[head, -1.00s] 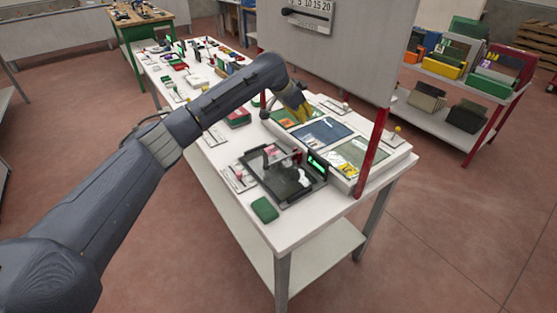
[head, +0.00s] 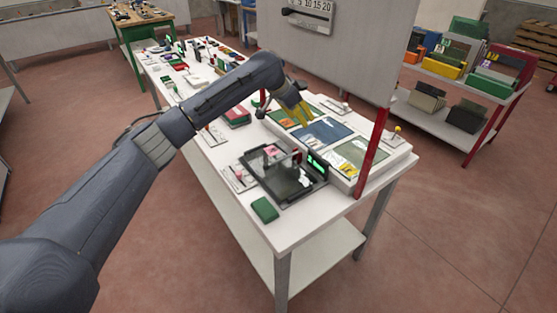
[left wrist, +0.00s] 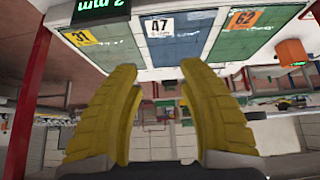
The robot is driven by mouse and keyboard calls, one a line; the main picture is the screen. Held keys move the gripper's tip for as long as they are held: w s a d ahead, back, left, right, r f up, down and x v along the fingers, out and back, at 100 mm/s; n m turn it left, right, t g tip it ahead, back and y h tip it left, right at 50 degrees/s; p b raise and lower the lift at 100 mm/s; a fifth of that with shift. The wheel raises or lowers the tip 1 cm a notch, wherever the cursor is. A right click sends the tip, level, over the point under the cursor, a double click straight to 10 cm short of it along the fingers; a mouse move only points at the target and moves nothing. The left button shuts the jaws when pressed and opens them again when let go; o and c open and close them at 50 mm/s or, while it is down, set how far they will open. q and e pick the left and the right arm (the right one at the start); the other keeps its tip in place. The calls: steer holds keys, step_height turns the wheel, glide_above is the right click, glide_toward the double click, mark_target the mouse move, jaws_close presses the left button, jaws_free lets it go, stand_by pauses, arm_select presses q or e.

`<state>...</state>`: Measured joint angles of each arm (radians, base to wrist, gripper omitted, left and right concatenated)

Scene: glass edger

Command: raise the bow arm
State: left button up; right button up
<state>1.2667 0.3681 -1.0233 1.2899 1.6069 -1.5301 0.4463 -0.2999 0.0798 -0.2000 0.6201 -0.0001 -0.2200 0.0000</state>
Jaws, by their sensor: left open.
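My left gripper (head: 303,112) has yellow fingers, spread apart and empty, above the panel tray at the table's right side. In the left wrist view the fingers (left wrist: 158,75) stand apart with nothing between them. A dark bar (head: 299,13) lies across a white scale plate (head: 318,8) with numbers on the grey upright board. A black machine bed (head: 285,182) with a small red part and a green-lit display (head: 317,164) sits on the near table. I cannot tell for sure which part is the bow arm. My right gripper is not in view.
A green block (head: 265,210) lies at the table's front. Several small items crowd the table's far end.

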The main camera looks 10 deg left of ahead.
arm_select(q)
steer(key=s+a+r, duration=0.2)
steer(key=s+a, duration=0.2)
steer(key=shift+r, duration=0.2)
stand_by(0.5)
stand_by(0.3)
